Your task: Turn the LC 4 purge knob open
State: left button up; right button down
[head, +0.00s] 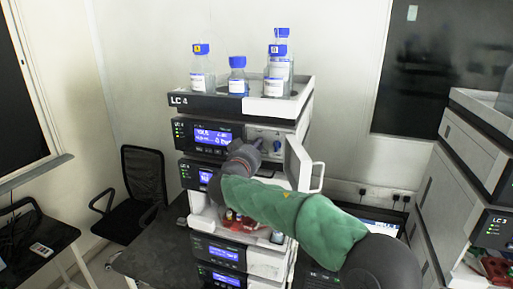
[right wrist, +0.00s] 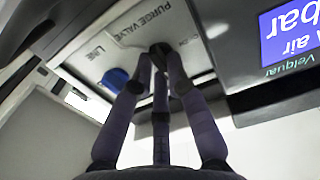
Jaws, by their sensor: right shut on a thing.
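The LC 4 stack (head: 178,101) stands in the middle of the head view. Its upper pump module has an open white door (head: 298,165) on the right, which bares a light panel (head: 264,133). In the right wrist view the panel (right wrist: 190,25) reads "PURGE VALVE" and "LINE", upside down. My right gripper (head: 262,146) reaches in front of this panel. In the right wrist view its fingers (right wrist: 160,58) close on the dark purge knob (right wrist: 160,47), mostly hidden between the fingertips; its turn angle cannot be told. My left gripper is not in view.
A blue knob (right wrist: 115,77) sits beside the fingers under "LINE". Blue-capped bottles (head: 238,80) stand in the tray on top. A lit pump display (head: 213,137) is left of the panel. The LC 3 stack (head: 480,160) stands at right, and a black chair (head: 145,175) at left.

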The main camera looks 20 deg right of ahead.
jog(key=n+b, duration=0.4)
jog(key=b, duration=0.1)
jog(key=shift+a+f, duration=0.1)
jog(key=shift+f, duration=0.05)
jog(key=n+b, duration=0.2)
jog(key=shift+n, duration=0.4)
jog(key=shift+w+n+b, duration=0.1)
jog(key=shift+n+b, duration=0.2)
jog(key=shift+n, duration=0.6)
jog(key=n, duration=0.2)
jog(key=shift+a+r+n, duration=0.1)
jog(key=shift+r+n, duration=0.1)
jog(key=shift+n, duration=0.1)
jog(key=n, duration=0.4)
jog(key=shift+a+n, duration=0.1)
jog(key=shift+n, duration=0.3)
jog(key=shift+w, duration=0.1)
jog(key=c, duration=1.2)
grip_release()
